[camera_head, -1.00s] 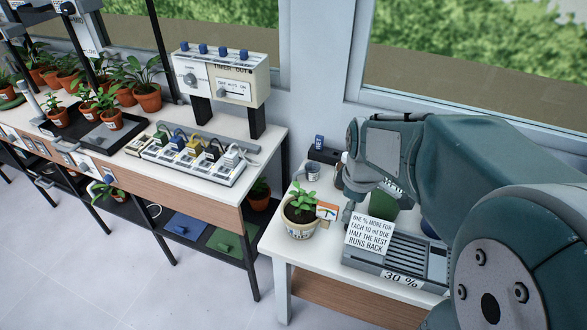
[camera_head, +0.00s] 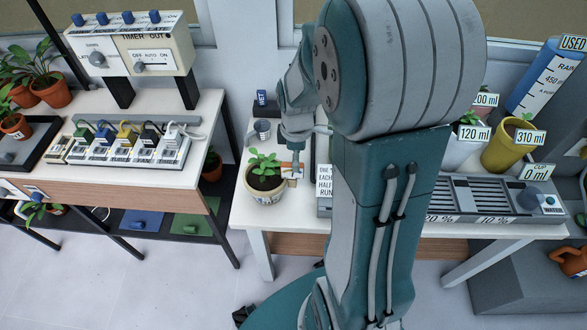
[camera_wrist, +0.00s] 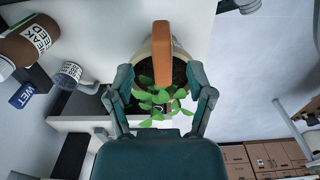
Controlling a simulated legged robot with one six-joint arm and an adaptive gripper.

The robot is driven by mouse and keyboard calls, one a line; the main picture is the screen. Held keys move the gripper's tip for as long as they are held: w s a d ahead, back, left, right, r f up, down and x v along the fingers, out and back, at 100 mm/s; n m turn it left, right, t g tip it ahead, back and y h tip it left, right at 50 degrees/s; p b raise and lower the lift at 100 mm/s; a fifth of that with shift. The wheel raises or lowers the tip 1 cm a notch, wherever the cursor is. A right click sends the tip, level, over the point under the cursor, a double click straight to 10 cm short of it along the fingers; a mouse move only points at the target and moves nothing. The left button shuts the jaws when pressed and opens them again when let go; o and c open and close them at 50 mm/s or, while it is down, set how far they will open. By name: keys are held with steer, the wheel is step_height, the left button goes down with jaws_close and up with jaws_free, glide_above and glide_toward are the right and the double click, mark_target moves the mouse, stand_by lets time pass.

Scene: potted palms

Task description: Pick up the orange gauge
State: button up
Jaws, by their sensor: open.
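The orange gauge (camera_wrist: 162,50) shows in the wrist view as an upright orange slab in front of the potted plant (camera_wrist: 158,95). In the head view the gauge (camera_head: 290,170) is small beside the white pot (camera_head: 265,184), with a pale face and orange edge. It seems to stand in or against the pot; I cannot tell which. My gripper (camera_wrist: 160,77) is open, with one finger on each side of the gauge and leaves. I see no finger closed on it. In the head view my gripper (camera_head: 295,148) is just above the gauge, partly hidden by my arm.
The white table (camera_head: 245,215) carries a grey slatted tray (camera_head: 490,198) on the right. A yellow pot (camera_head: 505,148) and a rain gauge (camera_head: 543,80) stand behind it. A small cup (camera_head: 262,130) is behind the plant. A timer bench (camera_head: 190,160) stands left.

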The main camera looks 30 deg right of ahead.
mark_target(291, 165)
steer(key=f, duration=0.1)
steer(key=a+f, duration=0.1)
steer(key=f, duration=0.2)
steer(key=shift+w+a+f, duration=0.2)
steer(key=shift+w+f, duration=0.05)
steer(key=shift+d+f, duration=0.1)
steer(key=shift+f, duration=0.25)
steer(key=shift+d, duration=0.2)
steer(key=shift+c, duration=0.3)
jaws_close()
steer(key=shift+a, duration=0.1)
